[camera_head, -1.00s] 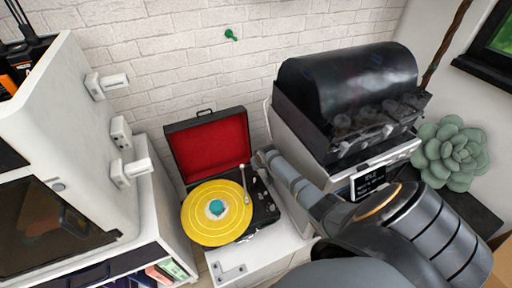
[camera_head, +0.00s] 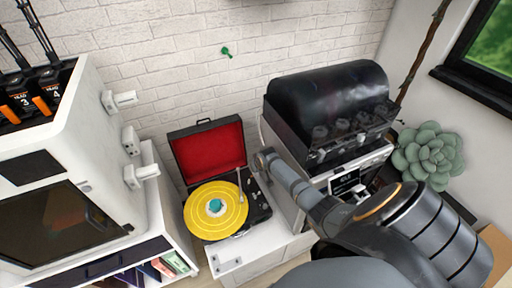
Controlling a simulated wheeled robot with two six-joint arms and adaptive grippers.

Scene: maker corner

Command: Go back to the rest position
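My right arm (camera_head: 400,225) comes in from the lower right and reaches toward the middle of the picture. Its far end lies in front of the machine with the dark domed cover, right of the record player. No gripper fingers can be made out on it. My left arm and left gripper are not in the picture.
A record player (camera_head: 258,205) with a red-lined open lid and yellow record (camera_head: 232,212) stands on a white cabinet (camera_head: 250,250). A black-covered machine (camera_head: 325,95) stands close behind my arm. A white printer-like box (camera_head: 100,140) is at left, a succulent (camera_head: 428,155) at right.

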